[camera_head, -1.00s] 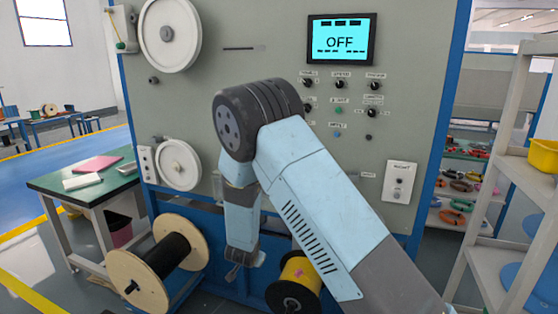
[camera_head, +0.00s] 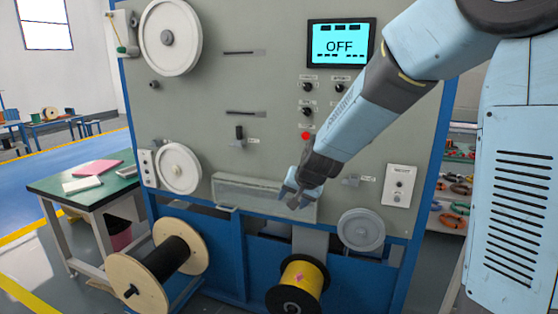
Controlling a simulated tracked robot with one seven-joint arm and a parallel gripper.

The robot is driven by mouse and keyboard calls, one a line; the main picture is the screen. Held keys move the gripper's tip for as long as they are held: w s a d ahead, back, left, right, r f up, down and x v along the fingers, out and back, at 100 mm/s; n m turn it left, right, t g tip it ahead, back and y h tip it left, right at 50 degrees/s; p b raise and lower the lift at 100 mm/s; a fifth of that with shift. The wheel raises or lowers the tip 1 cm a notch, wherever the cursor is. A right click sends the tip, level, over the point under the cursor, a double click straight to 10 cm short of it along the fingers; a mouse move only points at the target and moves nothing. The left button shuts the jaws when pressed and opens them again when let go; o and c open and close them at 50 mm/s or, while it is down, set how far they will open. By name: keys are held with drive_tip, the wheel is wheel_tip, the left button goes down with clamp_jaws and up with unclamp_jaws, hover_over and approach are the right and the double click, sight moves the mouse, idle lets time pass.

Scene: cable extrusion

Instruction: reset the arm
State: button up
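My gripper (camera_head: 295,199) is at the end of my blue and grey arm (camera_head: 375,115), which comes in from the upper right. It points down and left in front of the machine panel (camera_head: 225,90), over the right end of a clear trough (camera_head: 255,193). The fingers are small here, and I cannot tell whether they are open or shut. I see nothing clearly held. A yellow spool (camera_head: 300,285) is below the gripper. My arm hides some of the panel's knobs.
The panel screen (camera_head: 340,45) reads OFF. A red button (camera_head: 305,135) is close to my forearm. A grey wheel (camera_head: 361,230) is right of the gripper. A black cable spool (camera_head: 160,262) stands at lower left, near a green table (camera_head: 85,180).

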drive_tip(key=s+d+r+n+h, duration=0.1)
drive_tip(key=s+d+r, duration=0.3)
drive_tip(key=s, duration=0.5)
drive_tip(key=s+d+r+h, duration=0.1)
drive_tip(key=s+d+r, duration=0.3)
drive_tip(key=s+d, duration=0.5)
drive_tip(key=s+d+r+n+g+h, duration=0.1)
drive_tip(key=s+d+r, duration=0.2)
drive_tip(key=s+d, duration=0.3)
drive_tip(key=s, duration=0.4)
drive_tip(key=shift+d+r+n, duration=0.25)
drive_tip(key=shift+r+n, duration=0.05)
drive_tip(key=shift+r, duration=0.1)
drive_tip(key=shift+c, duration=0.2)
